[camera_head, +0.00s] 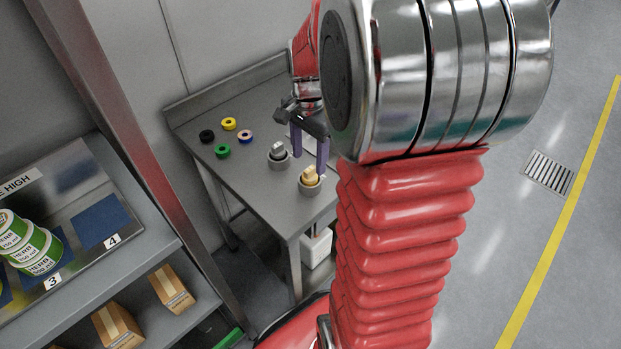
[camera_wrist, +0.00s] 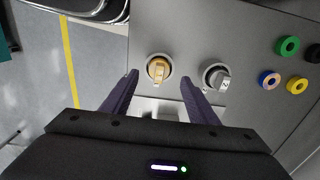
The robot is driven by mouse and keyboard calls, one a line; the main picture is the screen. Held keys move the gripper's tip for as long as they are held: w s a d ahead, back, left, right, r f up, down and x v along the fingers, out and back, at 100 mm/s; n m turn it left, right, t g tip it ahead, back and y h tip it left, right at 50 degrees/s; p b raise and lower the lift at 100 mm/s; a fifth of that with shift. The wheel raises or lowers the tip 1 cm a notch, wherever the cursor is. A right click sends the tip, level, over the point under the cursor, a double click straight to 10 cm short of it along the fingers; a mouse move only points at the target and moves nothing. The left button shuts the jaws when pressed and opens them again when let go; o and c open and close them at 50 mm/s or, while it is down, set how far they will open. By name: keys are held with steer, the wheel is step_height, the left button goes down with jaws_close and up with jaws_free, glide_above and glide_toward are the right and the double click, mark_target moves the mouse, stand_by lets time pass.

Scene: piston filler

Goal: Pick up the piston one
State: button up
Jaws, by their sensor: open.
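Two pistons stand upright in round grey holders on a steel table (camera_head: 250,183). One is gold-coloured (camera_head: 309,175), at the near right corner in the head view. The other is silver (camera_head: 277,152), farther back and to the left. I cannot tell from any marking which is piston one. My gripper (camera_head: 309,164) is open and empty, its two purple fingers pointing down above the table by the pistons. In the wrist view the gold piston (camera_wrist: 159,69) lies in line with the gap between my fingertips (camera_wrist: 159,78). The silver piston (camera_wrist: 217,79) is just right of the right finger.
Black (camera_head: 206,136), yellow (camera_head: 229,124), green (camera_head: 222,151) and purple-blue (camera_head: 245,137) rings lie farther back on the table. A raised lip runs along its back edge. A shelf with stacked tubs (camera_head: 34,247) and boxes stands at the left.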

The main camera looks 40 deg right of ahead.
mark_target(310, 169)
steer(key=shift+d+f, duration=0.1)
steer(key=shift+f, duration=2.5)
jaws_close()
